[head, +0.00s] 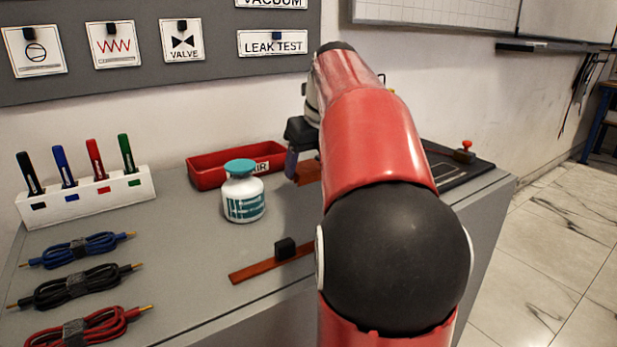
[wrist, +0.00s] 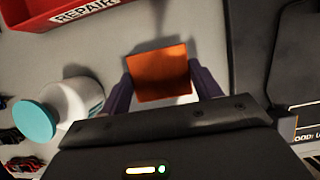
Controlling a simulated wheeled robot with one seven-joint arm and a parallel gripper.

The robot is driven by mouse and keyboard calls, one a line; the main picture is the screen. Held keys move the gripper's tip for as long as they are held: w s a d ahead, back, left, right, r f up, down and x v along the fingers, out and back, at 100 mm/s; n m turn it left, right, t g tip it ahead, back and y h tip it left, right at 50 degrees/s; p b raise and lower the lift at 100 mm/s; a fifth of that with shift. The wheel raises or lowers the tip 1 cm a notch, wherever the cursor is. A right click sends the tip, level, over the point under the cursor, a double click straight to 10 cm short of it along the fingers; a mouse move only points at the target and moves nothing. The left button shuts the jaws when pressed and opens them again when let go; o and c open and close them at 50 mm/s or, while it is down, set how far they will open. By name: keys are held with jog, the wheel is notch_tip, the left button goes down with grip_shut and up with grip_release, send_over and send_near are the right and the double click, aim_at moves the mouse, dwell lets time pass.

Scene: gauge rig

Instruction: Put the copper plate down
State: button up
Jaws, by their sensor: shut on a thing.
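The copper plate (wrist: 160,72) shows in the wrist view as an orange-brown square between the two dark fingers of my gripper (wrist: 163,86). My gripper is shut on it, one finger at each side edge. A shadow lies on the table beside the plate; I cannot tell exactly how high it is held. In the head view part of the plate (head: 308,172) shows beside my gripper (head: 293,165), right of the white jar; my red arm hides the rest.
A white jar with a teal lid (head: 243,192) stands close by, left of the plate. A red REPAIR tray (head: 205,176) lies behind it. A copper-coloured strip with a black block (head: 262,268) lies in front. A dark panel (head: 455,172) is at right. Pens and cables sit left.

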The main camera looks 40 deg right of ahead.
jog(key=shift+f, duration=1.2)
jog(key=shift+f, duration=0.2)
jog(key=o, duration=1.7)
jog(key=shift+c, duration=0.2)
